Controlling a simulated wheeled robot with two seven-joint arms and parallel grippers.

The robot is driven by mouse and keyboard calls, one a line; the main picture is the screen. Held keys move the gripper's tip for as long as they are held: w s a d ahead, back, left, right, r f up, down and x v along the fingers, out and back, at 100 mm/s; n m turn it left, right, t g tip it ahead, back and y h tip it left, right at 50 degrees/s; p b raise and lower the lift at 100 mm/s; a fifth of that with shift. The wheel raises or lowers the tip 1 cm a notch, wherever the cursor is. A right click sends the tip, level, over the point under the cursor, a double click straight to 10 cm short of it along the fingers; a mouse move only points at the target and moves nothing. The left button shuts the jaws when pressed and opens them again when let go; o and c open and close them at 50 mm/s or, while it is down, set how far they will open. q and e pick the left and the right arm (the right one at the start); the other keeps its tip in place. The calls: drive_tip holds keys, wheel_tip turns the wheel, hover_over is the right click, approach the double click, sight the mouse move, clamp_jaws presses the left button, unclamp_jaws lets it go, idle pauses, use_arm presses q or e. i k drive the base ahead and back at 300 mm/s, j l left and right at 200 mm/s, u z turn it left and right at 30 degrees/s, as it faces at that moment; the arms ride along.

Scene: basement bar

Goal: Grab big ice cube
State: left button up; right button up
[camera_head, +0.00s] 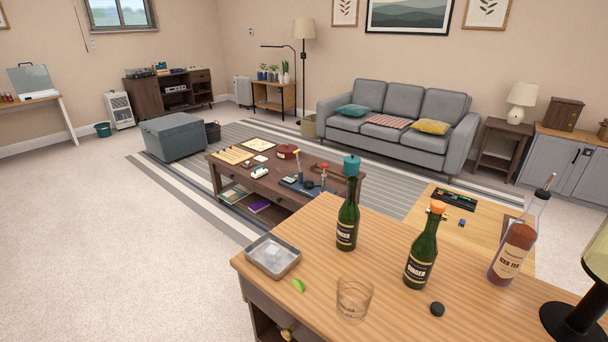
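A clear, pale big ice cube (272,254) appears to lie in a shallow square metal tray (250,260). The cube's outline is faint against the grey metal, and I cannot tell whether there is more than one piece. Neither of my grippers is in view.
Two green bottles (346,228) (420,262), an iced tea bottle (512,250) and a lamp (575,318) stand on the counter. Open carpet lies left.

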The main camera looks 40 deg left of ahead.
sight(272, 253)
drive_tip(key=u, duration=1.65)
